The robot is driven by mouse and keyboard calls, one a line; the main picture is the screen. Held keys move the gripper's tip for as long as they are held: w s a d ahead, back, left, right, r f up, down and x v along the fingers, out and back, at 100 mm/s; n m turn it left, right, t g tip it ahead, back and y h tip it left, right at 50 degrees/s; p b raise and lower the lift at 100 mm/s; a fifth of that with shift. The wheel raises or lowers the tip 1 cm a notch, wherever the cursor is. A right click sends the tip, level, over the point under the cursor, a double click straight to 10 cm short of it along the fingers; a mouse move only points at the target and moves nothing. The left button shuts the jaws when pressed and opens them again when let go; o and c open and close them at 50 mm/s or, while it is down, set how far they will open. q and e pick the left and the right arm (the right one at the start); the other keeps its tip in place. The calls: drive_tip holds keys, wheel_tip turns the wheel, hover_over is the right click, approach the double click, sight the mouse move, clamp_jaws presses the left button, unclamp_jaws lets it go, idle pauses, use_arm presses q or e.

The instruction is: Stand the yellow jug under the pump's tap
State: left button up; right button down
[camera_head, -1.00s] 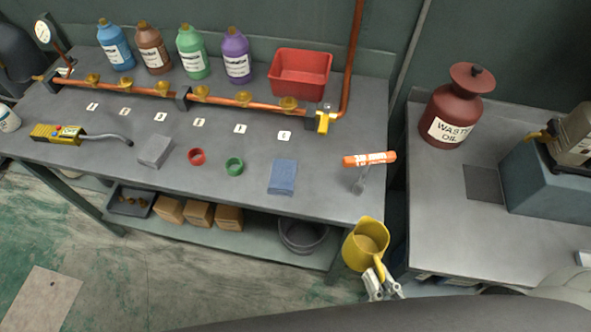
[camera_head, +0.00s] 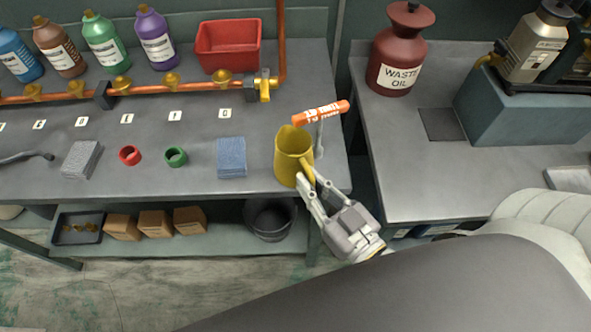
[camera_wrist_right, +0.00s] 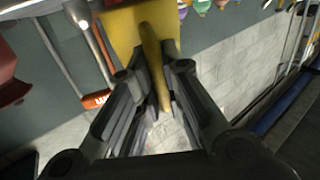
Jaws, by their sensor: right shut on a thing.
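My right gripper (camera_head: 308,184) is shut on the handle of the yellow jug (camera_head: 289,160). The jug is upright and shows against the front right corner of the left bench; I cannot tell if its base touches. In the right wrist view the jug (camera_wrist_right: 122,28) is at the top, its handle between the fingers (camera_wrist_right: 160,95). The pump (camera_head: 535,45) sits on a blue-grey block (camera_head: 515,120) on the right bench, its yellow tap (camera_head: 487,60) pointing left. A dark square (camera_head: 442,124) lies on the bench left of the block. My left gripper is not in view.
A waste oil bottle (camera_head: 398,50) stands at the back of the right bench (camera_head: 400,180). A gap separates the benches.

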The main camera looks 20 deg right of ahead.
sight(296, 173)
drive_tip(key=shift+x, duration=0.9)
drive_tip(key=x, duration=0.3)
drive_tip(key=shift+w+r+p, duration=0.15)
drive_tip(key=shift+w+p, duration=0.05)
drive_tip(key=shift+p, duration=0.2)
drive_tip(key=shift+f, duration=0.7)
drive_tip(key=shift+s+f, duration=0.15)
drive_tip(key=shift+s, duration=0.05)
drive_tip(key=shift+f, duration=0.15)
drive_tip(key=c, duration=1.5)
unclamp_jaws()
drive_tip(key=shift+c, duration=0.2)
